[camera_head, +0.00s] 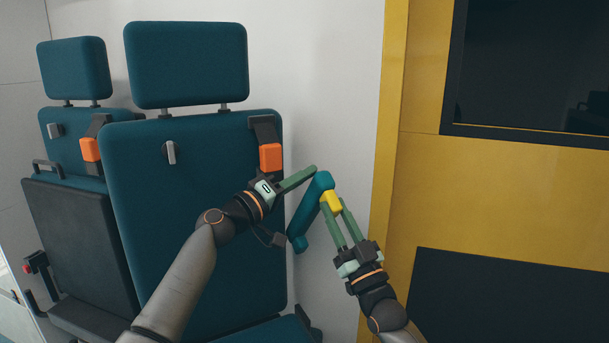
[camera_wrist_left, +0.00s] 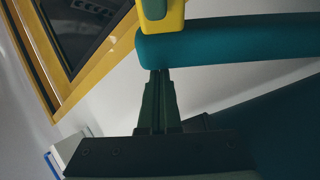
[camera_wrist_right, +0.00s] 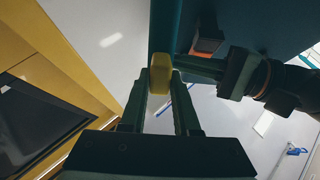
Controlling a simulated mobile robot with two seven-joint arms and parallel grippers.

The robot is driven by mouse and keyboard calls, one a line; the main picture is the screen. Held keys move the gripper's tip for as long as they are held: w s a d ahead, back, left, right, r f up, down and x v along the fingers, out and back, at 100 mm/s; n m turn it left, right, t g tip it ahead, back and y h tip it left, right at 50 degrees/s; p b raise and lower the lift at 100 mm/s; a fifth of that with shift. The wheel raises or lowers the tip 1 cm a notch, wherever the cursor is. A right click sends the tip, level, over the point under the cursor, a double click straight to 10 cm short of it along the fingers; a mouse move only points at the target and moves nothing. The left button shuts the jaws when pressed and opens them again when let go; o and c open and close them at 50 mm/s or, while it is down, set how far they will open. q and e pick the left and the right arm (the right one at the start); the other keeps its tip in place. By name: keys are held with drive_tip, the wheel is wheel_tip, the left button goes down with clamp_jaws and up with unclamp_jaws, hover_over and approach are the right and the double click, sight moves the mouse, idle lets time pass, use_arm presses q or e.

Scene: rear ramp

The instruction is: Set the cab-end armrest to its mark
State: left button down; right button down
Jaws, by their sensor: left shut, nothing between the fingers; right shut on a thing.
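The teal armrest (camera_head: 308,212) stands tilted beside the front seat's right edge, with a yellow catch (camera_head: 331,201) near its upper end. My right gripper (camera_head: 333,207) is shut on the yellow catch, which also shows between its fingertips in the right wrist view (camera_wrist_right: 160,75). My left gripper (camera_head: 312,170) is shut and empty, its fingertips at the armrest's upper end. In the left wrist view the armrest (camera_wrist_left: 235,40) lies across just beyond those fingertips; whether they touch it I cannot tell. I cannot make out a mark.
The teal seat (camera_head: 190,200) with an orange buckle (camera_head: 270,158) stands close to my left arm. A second seat (camera_head: 75,220) is behind it at the left. A yellow wall (camera_head: 500,200) with dark panels is on the right. White wall (camera_head: 335,110) lies behind the armrest.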

use_arm(q)
drive_tip(key=shift+s+d+f+m, duration=0.4)
drive_tip(key=shift+s+d+f, duration=0.1)
drive_tip(key=shift+s+f, duration=0.1)
drive_tip(key=shift+a, duration=0.1)
use_arm(e)
drive_tip(key=c, duration=0.6)
unclamp_jaws()
drive_tip(key=shift+r, duration=0.1)
drive_tip(key=shift+c, duration=0.2)
use_arm(q)
drive_tip(key=shift+r, duration=0.1)
use_arm(e)
drive_tip(key=shift+a, duration=0.1)
use_arm(q)
drive_tip(key=shift+w+a, duration=0.1)
drive_tip(key=shift+r, duration=0.1)
